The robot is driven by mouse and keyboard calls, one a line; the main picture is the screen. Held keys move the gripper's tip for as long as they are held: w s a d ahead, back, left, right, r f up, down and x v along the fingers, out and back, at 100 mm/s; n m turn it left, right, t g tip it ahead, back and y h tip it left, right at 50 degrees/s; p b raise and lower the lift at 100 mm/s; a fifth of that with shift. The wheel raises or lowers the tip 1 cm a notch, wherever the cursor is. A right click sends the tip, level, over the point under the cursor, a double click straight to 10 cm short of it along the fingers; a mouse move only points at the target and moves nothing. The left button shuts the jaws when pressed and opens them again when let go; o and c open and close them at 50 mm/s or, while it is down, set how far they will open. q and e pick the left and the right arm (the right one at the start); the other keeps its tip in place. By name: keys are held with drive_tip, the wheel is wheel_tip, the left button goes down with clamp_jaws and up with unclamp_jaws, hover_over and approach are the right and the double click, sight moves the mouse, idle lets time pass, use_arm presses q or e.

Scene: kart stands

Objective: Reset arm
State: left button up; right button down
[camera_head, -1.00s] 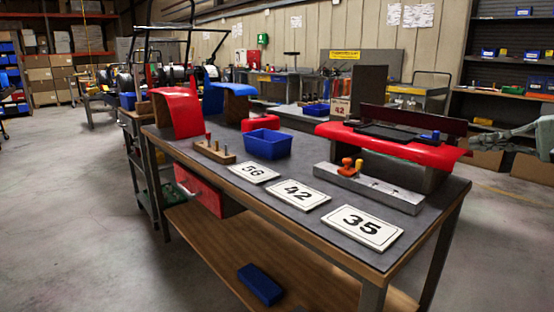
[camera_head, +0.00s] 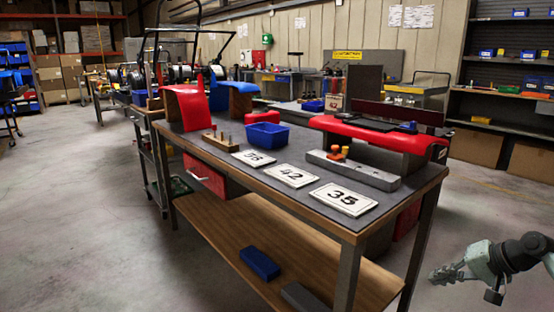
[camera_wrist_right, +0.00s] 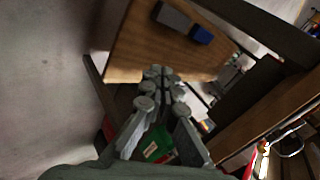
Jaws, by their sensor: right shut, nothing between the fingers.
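My right gripper (camera_head: 440,274) shows at the lower right in the head view, beyond the right end of the workbench (camera_head: 222,158) and below its top. It is shut and empty. In the right wrist view the gripper (camera_wrist_right: 158,84) points toward the bench's lower wooden shelf (camera_wrist_right: 130,50), with its fingers together. Nothing is between the fingers. My left gripper is not in view.
A blue box (camera_head: 260,263) lies on the lower shelf. The floor at left is clear.

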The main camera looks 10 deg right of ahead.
drive_tip(key=s+a+f+n+g+h, duration=0.1)
drive_tip(key=s+a+f+n, duration=0.1)
drive_tip(key=s+a+f, duration=0.35)
drive_tip(key=s+a+f+n+g+h, duration=0.1)
drive_tip(key=s+a+f+n, duration=0.15)
drive_tip(key=f, duration=0.65)
drive_tip(key=s+a+f+n+g+h, duration=0.1)
drive_tip(key=s+a+f+g, duration=0.1)
drive_tip(key=s+a+f, duration=0.4)
drive_tip(key=s+a+f+n+h, duration=0.1)
drive_tip(key=s+a+f+n, duration=0.4)
drive_tip(key=s+a, duration=0.3)
drive_tip(key=shift+a+f+h, duration=0.15)
drive_tip(key=shift+a+h, duration=0.25)
drive_tip(key=shift+a, duration=0.65)
